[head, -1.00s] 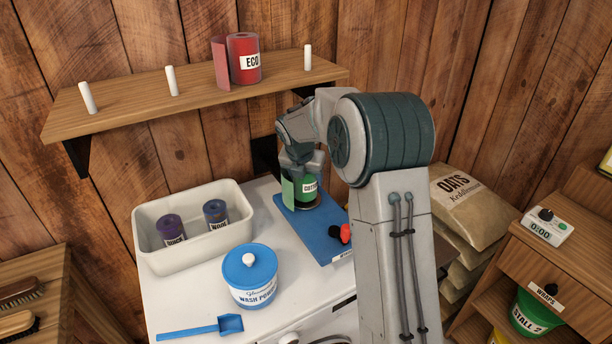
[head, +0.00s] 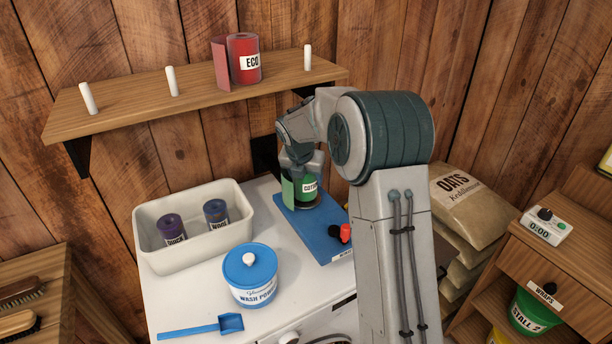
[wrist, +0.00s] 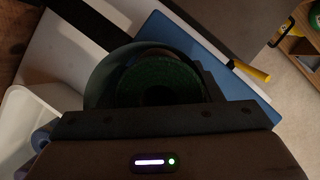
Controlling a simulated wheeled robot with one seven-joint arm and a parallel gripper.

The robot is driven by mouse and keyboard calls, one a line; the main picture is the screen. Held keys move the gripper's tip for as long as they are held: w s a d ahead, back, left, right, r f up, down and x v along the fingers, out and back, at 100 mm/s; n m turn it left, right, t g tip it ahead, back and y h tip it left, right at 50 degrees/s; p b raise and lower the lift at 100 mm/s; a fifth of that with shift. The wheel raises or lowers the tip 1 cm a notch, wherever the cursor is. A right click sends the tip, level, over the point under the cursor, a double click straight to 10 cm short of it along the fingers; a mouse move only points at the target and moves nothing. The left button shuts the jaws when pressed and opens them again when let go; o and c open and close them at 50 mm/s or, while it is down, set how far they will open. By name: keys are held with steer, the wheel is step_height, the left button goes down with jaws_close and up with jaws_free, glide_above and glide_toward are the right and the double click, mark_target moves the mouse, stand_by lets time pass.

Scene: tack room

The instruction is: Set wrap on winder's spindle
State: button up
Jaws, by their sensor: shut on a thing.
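A green wrap (head: 305,187) with a white label stands upright at the back of the blue winder board (head: 322,238). A dark round plate shows under it. My gripper (head: 302,170) reaches down from above and is shut on the wrap. In the wrist view the wrap's coiled top (wrist: 158,82) shows dark green beneath the gripper. The spindle is hidden, so I cannot tell whether the wrap is around it. The winder's red and black knob (head: 344,233) is at the board's front right.
A white tub (head: 150,245) with two wraps stands left, behind a wash powder jar (head: 250,275) and a blue scoop (head: 205,327). A shelf (head: 130,104) with white pegs and a red ECO wrap (head: 244,60) is above. Oats sacks (head: 465,200) are at right.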

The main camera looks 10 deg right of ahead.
steer(key=shift+f, duration=0.5)
steer(key=o, duration=0.8)
steer(key=shift+c, duration=0.2)
steer(key=shift+r, duration=0.1)
steer(key=shift+p+v, duration=3.15)
steer(key=shift+v, duration=1.6)
steer(key=shift+s+a+r+p, duration=0.1)
steer(key=shift+r+p, duration=0.15)
steer(key=shift+r, duration=0.05)
steer(key=shift+s+a+r+p, duration=0.1)
steer(key=shift+s+r+p, duration=0.1)
steer(key=shift+r, duration=0.1)
